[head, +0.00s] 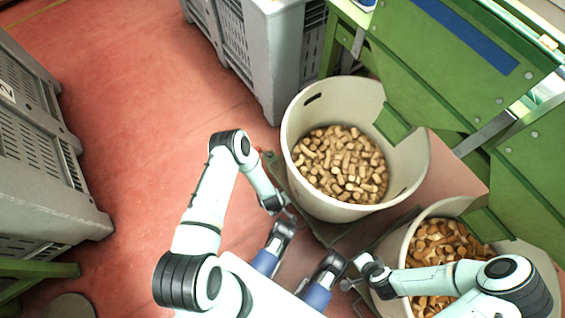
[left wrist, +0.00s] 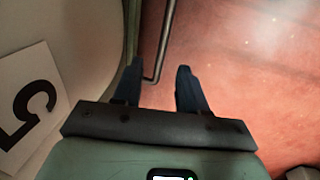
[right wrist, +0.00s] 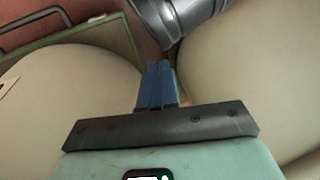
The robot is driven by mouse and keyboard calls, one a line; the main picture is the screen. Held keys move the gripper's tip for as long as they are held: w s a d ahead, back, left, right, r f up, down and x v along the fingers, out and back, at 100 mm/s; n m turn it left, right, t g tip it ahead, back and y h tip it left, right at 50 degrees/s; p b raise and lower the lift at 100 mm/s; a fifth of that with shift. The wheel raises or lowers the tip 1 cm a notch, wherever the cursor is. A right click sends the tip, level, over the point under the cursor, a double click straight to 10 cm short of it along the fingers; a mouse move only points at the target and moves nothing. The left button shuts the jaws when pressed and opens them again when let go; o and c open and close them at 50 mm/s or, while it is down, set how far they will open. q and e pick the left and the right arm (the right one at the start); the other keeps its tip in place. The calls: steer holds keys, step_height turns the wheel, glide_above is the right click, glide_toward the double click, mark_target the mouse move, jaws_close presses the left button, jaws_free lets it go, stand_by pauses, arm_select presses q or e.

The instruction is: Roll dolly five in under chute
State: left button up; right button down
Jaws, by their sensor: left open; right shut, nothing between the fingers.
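A cream tub (head: 300,180) full of corks stands on a dolly with a dark green frame (head: 272,165); a green chute lip (head: 395,124) overhangs its rim. In the left wrist view a plate marked 5 (left wrist: 30,105) is on the tub wall (left wrist: 85,40). My left gripper (head: 287,211) is open beside this tub. A thin bent metal rod (left wrist: 165,45) reaches between its fingertips, which are not closed on it. My right gripper (head: 352,282) is shut and empty; in the right wrist view it (right wrist: 158,65) points down between two tub walls.
A second cork-filled tub (head: 385,245) stands at lower right under another chute lip (head: 485,223). The green machine (head: 440,65) fills the right. Grey crates stand at the back (head: 270,60) and left (head: 40,190). Red floor (head: 130,120) is clear at left.

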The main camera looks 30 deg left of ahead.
arm_select(q)
steer(key=shift+s+a+r+p, duration=0.1)
steer(key=shift+s+r+p, duration=0.1)
steer(key=shift+r, duration=0.65)
steer(key=shift+s+r+p, duration=0.1)
steer(key=shift+r+p, duration=0.1)
steer(key=shift+r, duration=0.6)
arm_select(e)
steer(key=shift+s+a+r+g, duration=0.15)
steer(key=shift+s+a+r, duration=0.2)
steer(key=shift+s, duration=0.2)
steer(key=shift+s+a+r+g, duration=0.2)
steer(key=shift+s+r, duration=0.1)
steer(key=shift+s, duration=0.25)
